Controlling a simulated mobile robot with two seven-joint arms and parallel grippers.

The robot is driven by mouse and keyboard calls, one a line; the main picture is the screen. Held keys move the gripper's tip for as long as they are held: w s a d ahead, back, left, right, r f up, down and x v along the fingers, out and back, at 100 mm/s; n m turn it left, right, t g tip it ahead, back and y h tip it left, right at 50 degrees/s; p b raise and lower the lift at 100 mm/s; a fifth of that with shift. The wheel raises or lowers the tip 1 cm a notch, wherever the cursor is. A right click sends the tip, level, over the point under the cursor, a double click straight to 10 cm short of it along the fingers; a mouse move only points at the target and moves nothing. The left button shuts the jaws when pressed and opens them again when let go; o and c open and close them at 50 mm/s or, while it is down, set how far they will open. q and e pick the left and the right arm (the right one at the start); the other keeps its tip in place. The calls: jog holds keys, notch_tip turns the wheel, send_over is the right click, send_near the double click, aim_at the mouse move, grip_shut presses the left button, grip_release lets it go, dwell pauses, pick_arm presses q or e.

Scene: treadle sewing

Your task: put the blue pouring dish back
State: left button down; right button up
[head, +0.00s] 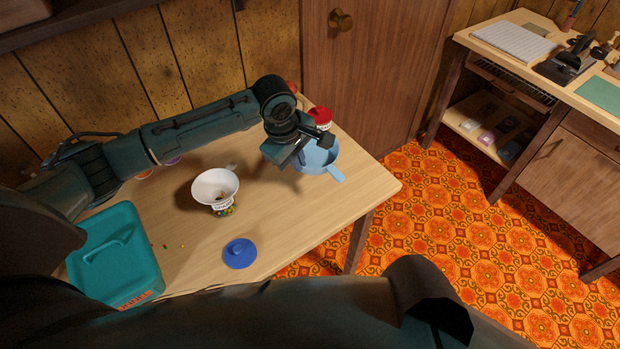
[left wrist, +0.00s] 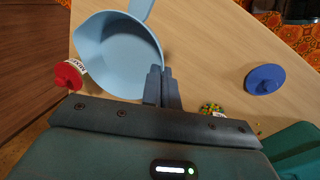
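The light blue pouring dish (head: 322,155) is at the back right end of the wooden table, with its handle pointing to the lower right. It also shows large in the left wrist view (left wrist: 115,58), and its inside looks empty. My left gripper (head: 302,158) is at the dish's near left rim. In the left wrist view its two fingers (left wrist: 162,84) are close together at the rim, one on the inner side and one on the outer side, and look shut on the wall. I cannot tell whether the dish touches the table. My right gripper is not in view.
A white funnel (head: 215,186) sits on a jar of coloured beads (head: 224,211). A blue lid (head: 240,254) lies near the front edge. A teal case (head: 115,262) stands at the left. A red-topped jar (head: 320,117) is close behind the dish. The table (head: 290,215) is clear right of the funnel.

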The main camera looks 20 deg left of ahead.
pick_arm(q)
jog(key=f, duration=1)
jog(key=shift+w+a, duration=0.2)
jog(key=shift+a, duration=0.15)
jog(key=c, duration=1.7)
grip_release()
